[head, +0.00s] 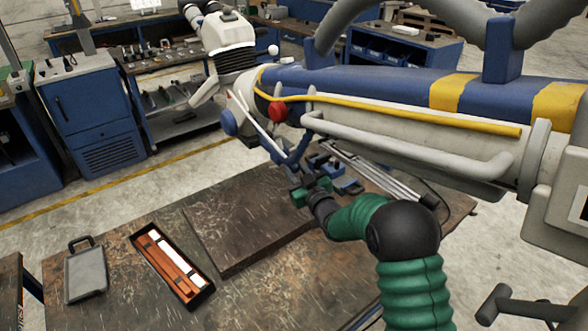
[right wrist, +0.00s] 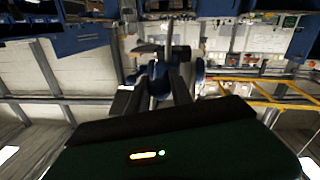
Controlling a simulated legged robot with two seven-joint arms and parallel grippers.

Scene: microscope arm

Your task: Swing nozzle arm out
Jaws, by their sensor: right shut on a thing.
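The nozzle arm (head: 395,90) is a long blue, white and yellow boom reaching in from the right in the head view. Its white jointed head (head: 228,40) is at its left end, with a red knob (head: 277,111) nearby. A blue handle (head: 288,152) hangs below the boom. My right gripper (head: 311,188), on a green arm from below, is at this handle and is shut on it. In the right wrist view, the dark fingers (right wrist: 156,92) close around a blue and grey part; the exact contact is partly hidden. My left gripper is not in view.
A worn table (head: 270,285) lies below, with a dark slab (head: 245,225), an orange-and-white tool tray (head: 135,236) and a grey clipboard-like case (head: 86,275). Blue cabinets (head: 95,115) and workbenches stand behind. Open floor (head: 120,195) lies between them and the table.

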